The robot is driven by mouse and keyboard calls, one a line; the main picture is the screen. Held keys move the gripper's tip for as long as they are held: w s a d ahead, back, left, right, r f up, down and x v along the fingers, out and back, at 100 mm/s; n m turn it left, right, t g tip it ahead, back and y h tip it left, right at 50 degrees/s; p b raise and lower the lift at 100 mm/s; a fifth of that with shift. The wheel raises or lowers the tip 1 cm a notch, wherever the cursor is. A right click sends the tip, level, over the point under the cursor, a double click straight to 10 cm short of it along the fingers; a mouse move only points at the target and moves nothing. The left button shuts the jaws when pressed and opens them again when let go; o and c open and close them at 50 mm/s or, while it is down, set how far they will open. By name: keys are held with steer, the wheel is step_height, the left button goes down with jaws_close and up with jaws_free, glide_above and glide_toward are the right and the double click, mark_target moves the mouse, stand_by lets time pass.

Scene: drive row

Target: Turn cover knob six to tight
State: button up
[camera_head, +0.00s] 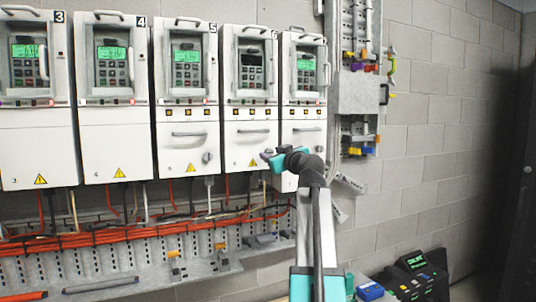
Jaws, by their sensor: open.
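Drive six (250,90) is a white cabinet on the wall, with the label 6 at its top right. Its display is dark. Its lower cover (240,143) has a grey handle and a yellow warning triangle. My gripper (267,156) is at the lower right of this cover, in front of the area matching the knob's place on drive five. It is small in the picture and open. Cover knob six is not clearly visible; my gripper seems to hide it. I cannot tell whether the fingers touch it.
Drive five (187,80) stands left of drive six, with its round cover knob (207,157) in view. Another drive (305,80) stands close on the right, partly behind my arm. Orange cables (110,238) run below over a perforated metal tray. Dark cases (412,285) lie at the lower right.

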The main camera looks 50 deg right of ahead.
steer(key=shift+w+d, duration=0.25)
steer(key=shift+w, duration=0.45)
